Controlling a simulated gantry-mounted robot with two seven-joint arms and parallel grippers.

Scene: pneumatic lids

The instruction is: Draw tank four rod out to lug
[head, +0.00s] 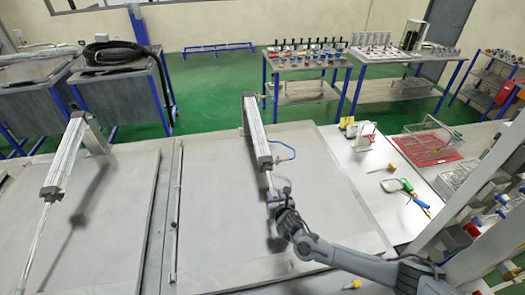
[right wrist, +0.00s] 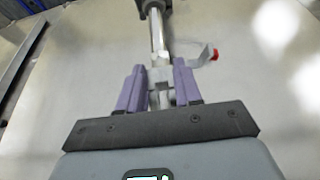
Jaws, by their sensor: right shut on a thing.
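A silver pneumatic cylinder (head: 256,130) stands over the right-hand grey tank lid (head: 325,205), its rod (head: 270,180) pointing toward the front. No tank number is readable. My right gripper (head: 277,195) is at the rod's front end. In the right wrist view, the purple fingers (right wrist: 160,90) are shut on the rod's end fitting, with the bright rod (right wrist: 158,35) running away from them. A small pale bracket with a red tip (right wrist: 206,56) sits just right of the fingers. I cannot make out a lug clearly. My left gripper is not in view.
A second cylinder (head: 65,155) stands over the left lid (head: 110,235). A blue hose (head: 283,148) loops beside the nearer cylinder. A white bench (head: 375,180) at the right holds tools and a red tray (head: 430,148). The lid around my gripper is mostly clear.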

